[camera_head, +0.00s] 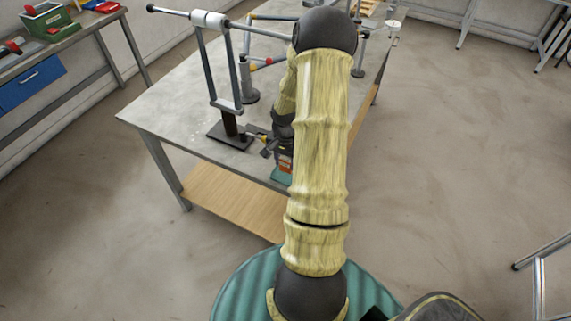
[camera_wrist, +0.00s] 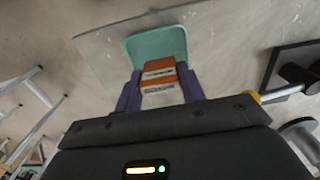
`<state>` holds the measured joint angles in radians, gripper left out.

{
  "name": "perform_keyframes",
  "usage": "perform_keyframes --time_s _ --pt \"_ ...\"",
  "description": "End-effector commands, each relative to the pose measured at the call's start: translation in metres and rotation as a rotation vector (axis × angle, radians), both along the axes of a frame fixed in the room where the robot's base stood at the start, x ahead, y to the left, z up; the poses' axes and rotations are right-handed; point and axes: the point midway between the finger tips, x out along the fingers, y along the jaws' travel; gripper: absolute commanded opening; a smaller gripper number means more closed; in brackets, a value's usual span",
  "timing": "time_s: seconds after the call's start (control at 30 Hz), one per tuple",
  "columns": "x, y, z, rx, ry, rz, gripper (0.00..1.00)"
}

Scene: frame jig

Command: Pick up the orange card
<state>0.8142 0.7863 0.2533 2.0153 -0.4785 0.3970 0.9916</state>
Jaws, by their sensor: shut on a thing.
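The orange card (camera_wrist: 158,72) shows in the wrist view between the two purple fingers of my gripper (camera_wrist: 159,76). It has pale bands with dark print. The fingers are closed against its two sides. A teal pad or tray (camera_wrist: 157,42) lies just beyond the card on the grey table top; I cannot tell whether the card still touches it. In the head view a bit of orange (camera_head: 285,163) and the teal piece (camera_head: 282,174) show at the table's near edge, mostly hidden by my arm.
The grey table (camera_head: 165,110) holds a metal frame jig (camera_head: 213,75) with a dark base, left of my gripper. Bare table lies at its left corner.

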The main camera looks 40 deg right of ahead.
Motion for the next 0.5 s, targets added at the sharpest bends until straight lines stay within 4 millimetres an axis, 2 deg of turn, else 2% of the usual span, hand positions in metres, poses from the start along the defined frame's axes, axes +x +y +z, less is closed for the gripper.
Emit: perform_keyframes --time_s 0.3,0.5 --pt "0.001 -0.001 0.057 -0.004 -0.004 -0.002 0.18" --pt "0.0 0.0 0.084 -0.001 -0.003 -0.001 0.18"
